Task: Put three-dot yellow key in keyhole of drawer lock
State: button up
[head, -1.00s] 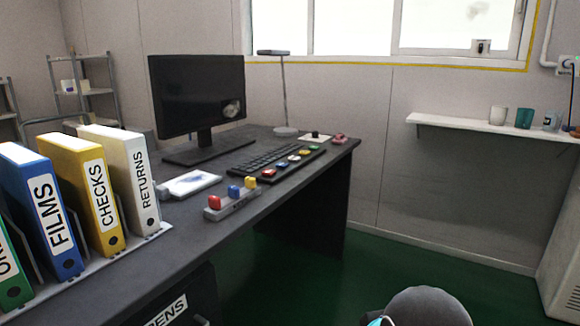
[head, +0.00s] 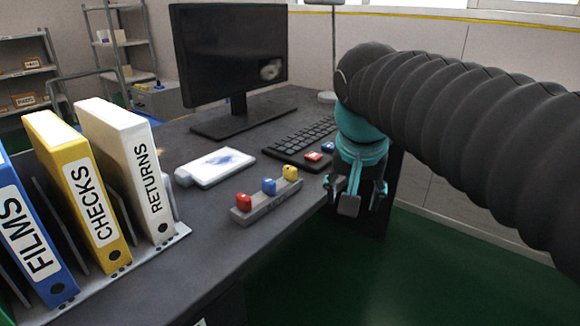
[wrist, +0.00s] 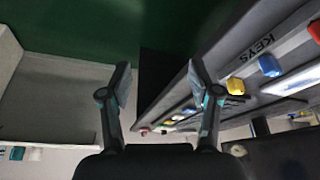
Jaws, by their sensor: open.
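The yellow key (head: 290,173) stands at the far right end of a grey key holder (head: 262,206) on the desk, beside a blue key (head: 269,186) and a red key (head: 243,202). Its dots are too small to make out. My gripper (head: 352,198) is open and empty, to the right of the holder past the desk's edge. In the wrist view the yellow key (wrist: 235,86) lies just right of my open fingers (wrist: 162,85), apart from them. The drawer lock and its keyhole do not show.
A keyboard (head: 300,143) with coloured blocks, a white pad (head: 217,167) and a monitor (head: 228,55) are on the desk. Upright binders (head: 120,170) fill the left side. Green floor (head: 400,270) is open to the right.

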jog(key=w+a+r+m+h+p, duration=0.1)
jog(key=w+a+r+m, duration=0.1)
jog(key=w+a+r, duration=0.5)
jog(key=m+h, duration=0.1)
jog(key=m, duration=0.2)
send_near(289, 168)
jog(key=shift+g, duration=0.3)
jog(key=x, duration=0.4)
jog(key=shift+w+d+f, duration=0.15)
jog(key=shift+w+d, duration=0.25)
jog(key=shift+w, duration=0.1)
jog(key=shift+a+x, duration=0.15)
jog(key=shift+x, duration=1.2)
jog(key=shift+a+x, duration=0.2)
jog(key=shift+x, duration=1.15)
jog(key=shift+f, duration=0.1)
jog(key=c, duration=1)
